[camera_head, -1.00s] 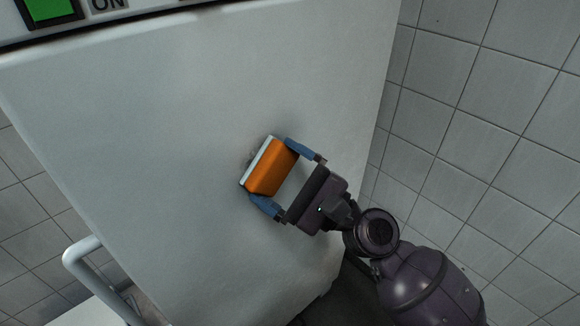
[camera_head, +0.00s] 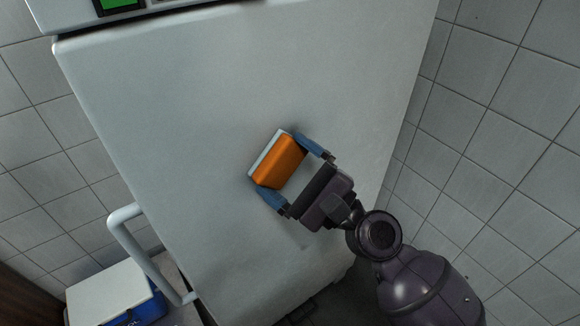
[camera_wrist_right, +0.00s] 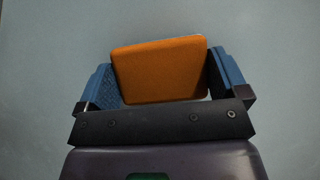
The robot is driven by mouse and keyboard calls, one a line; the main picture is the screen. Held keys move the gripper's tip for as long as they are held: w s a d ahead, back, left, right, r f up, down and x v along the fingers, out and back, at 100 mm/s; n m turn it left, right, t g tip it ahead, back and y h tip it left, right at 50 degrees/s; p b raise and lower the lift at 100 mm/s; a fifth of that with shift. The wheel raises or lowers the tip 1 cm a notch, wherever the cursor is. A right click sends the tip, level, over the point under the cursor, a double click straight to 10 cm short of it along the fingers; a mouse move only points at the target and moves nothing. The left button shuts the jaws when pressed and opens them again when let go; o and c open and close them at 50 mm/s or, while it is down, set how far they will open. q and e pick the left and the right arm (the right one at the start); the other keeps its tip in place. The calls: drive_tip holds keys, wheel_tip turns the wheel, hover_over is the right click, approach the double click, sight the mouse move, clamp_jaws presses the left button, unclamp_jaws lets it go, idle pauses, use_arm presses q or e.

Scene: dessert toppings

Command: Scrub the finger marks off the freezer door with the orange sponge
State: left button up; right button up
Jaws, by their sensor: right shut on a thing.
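The orange sponge (camera_head: 281,161) has a pale layer on its door-facing side. It is between the blue fingers of my right gripper (camera_head: 278,163), which is shut on it. The sponge is tilted and lies at or very near the white freezer door (camera_head: 170,130); I cannot tell firm contact. The right wrist view shows the orange back of the sponge (camera_wrist_right: 160,70) between both fingers (camera_wrist_right: 166,74). No clear finger marks show on the door now; what lies behind the sponge is hidden. My left gripper is not in view.
A grey handle (camera_head: 140,250) sticks out at the door's lower left. A blue and white box (camera_head: 112,290) stands below it. A tiled wall (camera_head: 490,150) is close on the right. A panel with a green display (camera_head: 118,5) tops the freezer.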

sight(308, 153)
drive_tip(key=shift+r, duration=0.65)
drive_tip(key=shift+w+d+f, duration=0.15)
drive_tip(key=shift+w+d, duration=0.1)
drive_tip(key=shift+w+d+f+b, duration=0.1)
drive_tip(key=shift+w+d+b, duration=0.1)
drive_tip(key=shift+w+d, duration=0.3)
drive_tip(key=shift+w+d+b, duration=0.2)
drive_tip(key=shift+w+d, duration=0.05)
drive_tip(key=shift+d, duration=0.3)
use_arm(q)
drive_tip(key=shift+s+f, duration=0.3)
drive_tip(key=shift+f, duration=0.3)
use_arm(e)
drive_tip(key=shift+w+d, duration=0.2)
drive_tip(key=shift+d, duration=0.15)
drive_tip(key=w+d, duration=0.1)
drive_tip(key=w+d+b, duration=0.1)
drive_tip(key=d, duration=0.1)
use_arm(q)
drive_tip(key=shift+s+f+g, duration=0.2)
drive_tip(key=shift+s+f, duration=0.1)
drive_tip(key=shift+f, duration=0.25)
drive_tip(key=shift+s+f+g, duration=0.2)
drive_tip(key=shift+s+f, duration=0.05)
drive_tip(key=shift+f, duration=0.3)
